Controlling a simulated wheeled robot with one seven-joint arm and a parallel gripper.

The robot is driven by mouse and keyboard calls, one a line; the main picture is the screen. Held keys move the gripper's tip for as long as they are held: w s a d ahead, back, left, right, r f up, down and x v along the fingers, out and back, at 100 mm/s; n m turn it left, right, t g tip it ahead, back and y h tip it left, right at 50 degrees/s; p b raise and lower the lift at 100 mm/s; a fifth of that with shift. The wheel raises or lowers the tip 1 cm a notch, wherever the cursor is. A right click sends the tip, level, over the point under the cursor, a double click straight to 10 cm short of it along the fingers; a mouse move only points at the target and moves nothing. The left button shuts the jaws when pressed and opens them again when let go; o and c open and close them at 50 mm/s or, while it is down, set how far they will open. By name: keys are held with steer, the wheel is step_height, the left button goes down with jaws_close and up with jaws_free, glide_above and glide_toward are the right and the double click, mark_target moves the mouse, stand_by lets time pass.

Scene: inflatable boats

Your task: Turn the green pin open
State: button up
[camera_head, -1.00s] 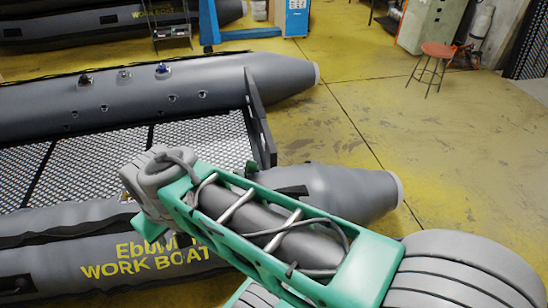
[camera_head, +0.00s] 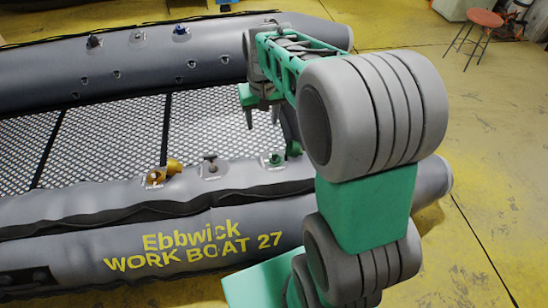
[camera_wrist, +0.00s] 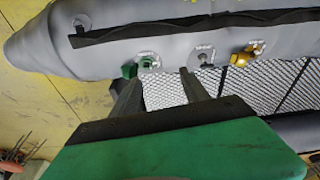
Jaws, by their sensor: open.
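The green pin (camera_head: 275,158) is a small fitting on a pale plate on the boat's near tube, at the right of a row of three. A green cap (camera_head: 293,149) is beside it. In the wrist view the green pin (camera_wrist: 147,62) and its cap (camera_wrist: 128,70) are just beyond the left finger. My gripper (camera_head: 263,116) is open and empty, fingers down, above the mesh floor at the right end of the boat. It also shows in the wrist view (camera_wrist: 157,76), its fingers apart from the pin. The pin's exact turn is too small to tell.
A grey fitting (camera_head: 210,164) and a yellow one (camera_head: 155,177) sit left of the green pin on the near tube (camera_head: 80,235). The far tube (camera_head: 130,68) carries a blue fitting (camera_head: 181,31) and others. A red stool (camera_head: 485,18) stands on the open yellow floor.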

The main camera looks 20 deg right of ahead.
steer(key=w+d+f+g+b, duration=0.1)
steer(key=w+d+f+b, duration=0.25)
steer(key=w+f, duration=0.55)
steer(key=m+b, duration=0.2)
steer(key=b, duration=0.1)
glide_above(273, 154)
steer(key=shift+g, duration=0.4)
step_height(273, 154, down, 18)
steer(key=shift+d+r, duration=0.1)
steer(key=shift+d, duration=0.05)
steer(key=shift+n, duration=0.3)
step_height(273, 154, down, 7)
steer(key=shift+f, duration=0.1)
steer(key=shift+c, duration=0.2)
jaws_close()
